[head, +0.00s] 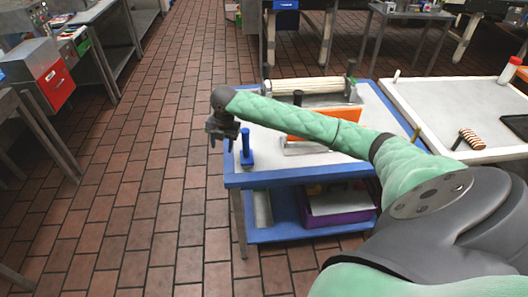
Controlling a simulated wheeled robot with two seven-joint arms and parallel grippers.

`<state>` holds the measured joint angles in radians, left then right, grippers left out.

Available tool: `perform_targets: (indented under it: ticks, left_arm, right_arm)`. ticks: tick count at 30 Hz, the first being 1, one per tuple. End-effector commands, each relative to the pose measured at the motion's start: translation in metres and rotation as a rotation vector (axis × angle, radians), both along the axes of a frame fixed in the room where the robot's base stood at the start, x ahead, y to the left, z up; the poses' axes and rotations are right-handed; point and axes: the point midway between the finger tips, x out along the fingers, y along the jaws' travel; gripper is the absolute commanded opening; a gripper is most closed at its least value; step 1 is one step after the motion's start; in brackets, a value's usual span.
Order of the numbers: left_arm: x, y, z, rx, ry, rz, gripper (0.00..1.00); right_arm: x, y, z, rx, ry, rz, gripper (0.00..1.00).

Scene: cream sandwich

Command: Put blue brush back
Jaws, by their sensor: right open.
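The blue brush (247,158) stands upright near the left edge of the blue-edged table (300,176), its handle pointing up. My right gripper (221,141) is open and empty, pointing down just left of the brush handle and apart from it in the picture. My right arm comes in from the right in a green sleeve and crosses over the table, hiding part of its top. My left gripper is not in view.
An orange-edged tool (310,122) and a long pale roller (305,86) lie on the table beyond my arm. A white-topped table (450,105) adjoins on the right, with a striped brush (471,138). A purple crate (337,207) is on the lower shelf. The tiled floor to the left is clear.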

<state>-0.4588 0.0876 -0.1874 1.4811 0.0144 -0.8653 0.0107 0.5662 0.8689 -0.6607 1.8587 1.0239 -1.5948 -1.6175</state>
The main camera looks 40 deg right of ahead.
Motion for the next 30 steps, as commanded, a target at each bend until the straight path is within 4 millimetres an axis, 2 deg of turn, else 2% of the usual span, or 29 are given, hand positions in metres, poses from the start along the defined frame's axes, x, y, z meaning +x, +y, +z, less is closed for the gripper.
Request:
perform_targets:
  ticks: [1, 6, 12, 15, 17, 20, 23, 26, 29, 30]
  left_arm:
    - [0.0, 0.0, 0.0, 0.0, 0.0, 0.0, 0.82]
    - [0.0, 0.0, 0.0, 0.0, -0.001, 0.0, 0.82]
    - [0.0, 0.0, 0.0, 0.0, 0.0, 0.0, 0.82]
    - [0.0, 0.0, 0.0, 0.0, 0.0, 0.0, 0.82]
    - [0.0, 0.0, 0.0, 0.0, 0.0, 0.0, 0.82]
    - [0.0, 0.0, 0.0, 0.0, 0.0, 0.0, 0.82]
    - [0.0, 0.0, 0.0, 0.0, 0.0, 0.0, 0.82]
    - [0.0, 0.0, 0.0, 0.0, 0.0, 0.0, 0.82]
    - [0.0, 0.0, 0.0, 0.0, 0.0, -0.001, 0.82]
    - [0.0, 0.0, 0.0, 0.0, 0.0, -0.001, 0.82]
  right_arm:
    - [-0.005, 0.019, -0.022, 0.03, -0.006, -0.049, 0.46]
    - [-0.019, 0.067, -0.076, 0.132, -0.046, -0.257, 0.46]
    - [-0.044, 0.115, -0.135, 0.26, -0.065, -0.523, 0.46]
    - [-0.058, 0.131, -0.169, 0.316, -0.06, -0.675, 0.46]
    - [-0.068, 0.136, -0.194, 0.341, -0.049, -0.773, 0.46]
    - [-0.089, 0.139, -0.243, 0.369, -0.026, -0.944, 0.46]
    - [-0.118, 0.14, -0.298, 0.38, 0.006, -1.12, 0.46]
    - [-0.154, 0.14, -0.353, 0.378, 0.037, -1.294, 0.46]
    - [-0.2, 0.141, -0.406, 0.367, 0.065, -1.464, 0.46]
    - [-0.221, 0.142, -0.427, 0.36, 0.076, -1.529, 0.46]
